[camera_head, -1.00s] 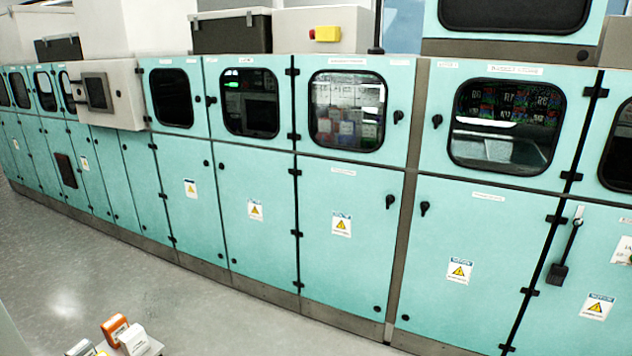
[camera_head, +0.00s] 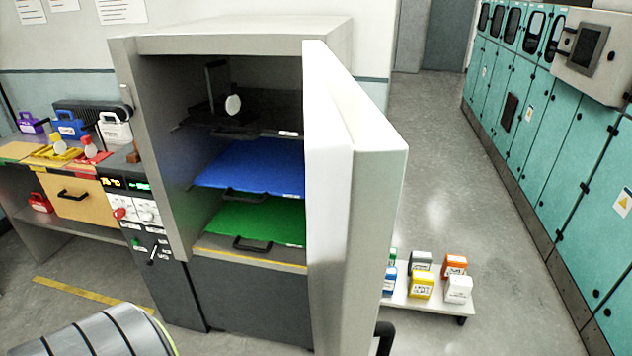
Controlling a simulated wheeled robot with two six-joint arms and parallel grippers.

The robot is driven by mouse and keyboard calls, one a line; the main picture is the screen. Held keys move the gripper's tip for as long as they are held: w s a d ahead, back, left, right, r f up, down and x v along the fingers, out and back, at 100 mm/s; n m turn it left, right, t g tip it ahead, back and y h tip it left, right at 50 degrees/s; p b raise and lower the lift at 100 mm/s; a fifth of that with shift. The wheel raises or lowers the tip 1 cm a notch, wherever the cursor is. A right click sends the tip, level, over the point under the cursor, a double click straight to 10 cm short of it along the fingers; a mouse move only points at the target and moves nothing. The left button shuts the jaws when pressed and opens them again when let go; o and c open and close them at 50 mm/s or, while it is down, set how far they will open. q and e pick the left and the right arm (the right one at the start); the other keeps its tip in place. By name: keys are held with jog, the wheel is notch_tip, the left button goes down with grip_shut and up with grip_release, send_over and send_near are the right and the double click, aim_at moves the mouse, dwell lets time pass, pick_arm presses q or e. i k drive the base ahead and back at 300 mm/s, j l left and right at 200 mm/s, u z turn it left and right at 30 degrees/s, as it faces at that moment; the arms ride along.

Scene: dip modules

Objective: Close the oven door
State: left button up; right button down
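The oven (camera_head: 245,42) stands in the middle of the head view with its front open. Its thick white door (camera_head: 375,190) is swung open, projecting toward me on the right side of the opening. A round white item on a stand (camera_head: 232,104) rests on the black shelf. Neither of my grippers is visible. A dark curved piece at the door's lower right edge is too little shown to identify.
Left of the oven is a bench with a wooden drawer (camera_head: 78,200) and several coloured cases. A control panel (camera_head: 145,215) is beside the opening. Behind the door, a low white cart (camera_head: 425,303) carries several small boxes. Teal cabinets (camera_head: 545,130) line the right; grey floor lies between.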

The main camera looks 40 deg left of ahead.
aim_at(356, 160)
jog(key=i+u, duration=0.2)
jog(key=u, duration=0.25)
jog(key=i+l+u, duration=0.15)
jog(key=u, duration=0.3)
jog(key=i+l+u, duration=0.15)
jog(key=u, duration=0.3)
jog(key=i+l+u, duration=0.1)
jog(key=u, duration=0.35)
jog(key=l, duration=0.1)
